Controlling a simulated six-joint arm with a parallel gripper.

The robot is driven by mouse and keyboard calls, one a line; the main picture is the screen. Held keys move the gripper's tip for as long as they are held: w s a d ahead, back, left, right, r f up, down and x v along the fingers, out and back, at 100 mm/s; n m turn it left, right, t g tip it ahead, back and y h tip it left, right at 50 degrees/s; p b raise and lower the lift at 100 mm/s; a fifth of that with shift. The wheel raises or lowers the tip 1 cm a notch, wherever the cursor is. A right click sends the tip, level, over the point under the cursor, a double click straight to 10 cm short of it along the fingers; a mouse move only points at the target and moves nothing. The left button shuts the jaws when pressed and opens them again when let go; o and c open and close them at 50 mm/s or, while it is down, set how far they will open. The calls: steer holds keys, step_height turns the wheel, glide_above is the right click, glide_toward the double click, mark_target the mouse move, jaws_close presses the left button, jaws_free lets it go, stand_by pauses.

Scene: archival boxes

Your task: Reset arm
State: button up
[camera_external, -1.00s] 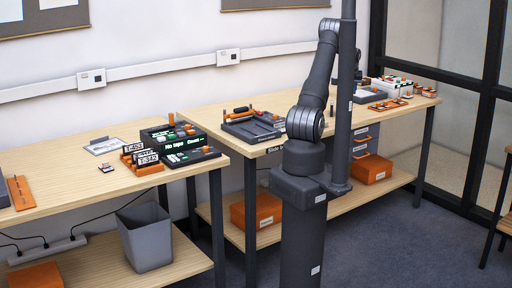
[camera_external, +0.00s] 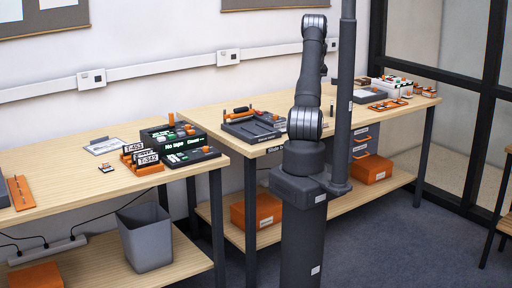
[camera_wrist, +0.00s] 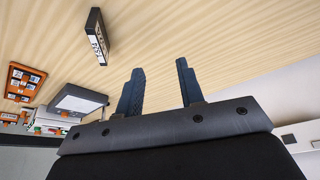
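My gripper (camera_wrist: 159,92) shows in the wrist view with two dark blue fingers standing apart. It is open, with nothing between the fingers. In the external view my arm stands upright at the bench, and the gripper is hidden behind the arm links.
The right bench (camera_external: 207,112) holds a grey tray device (camera_external: 252,128) and orange trays (camera_external: 388,104). The left bench (camera_external: 60,190) holds a black unit with green displays (camera_external: 172,135). A vertical post (camera_external: 344,95) stands close beside my arm. A grey box (camera_wrist: 78,101) shows in the wrist view.

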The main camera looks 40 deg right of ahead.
steer(key=w+a+n+y, duration=0.1)
steer(key=w+a+n, duration=0.2)
steer(key=a, duration=0.9)
steer(key=w+a+r+n+y, duration=0.1)
steer(key=w+a+n, duration=0.2)
steer(key=w+a, duration=0.5)
steer(key=w+a+r+n+y, duration=0.1)
steer(key=w+a+n, duration=0.2)
steer(key=a, duration=1.5)
steer(key=shift+w+r, duration=0.2)
steer(key=shift+w, duration=1.3)
steer(key=s+d+m, duration=0.2)
steer(key=d, duration=0.8)
steer(key=s+d+f+m+h, duration=0.1)
steer(key=s+d+m, duration=0.1)
steer(key=d, duration=0.7)
steer(key=shift+s+d, duration=0.35)
steer(key=shift+s, duration=0.35)
steer(key=shift+a+f, duration=0.1)
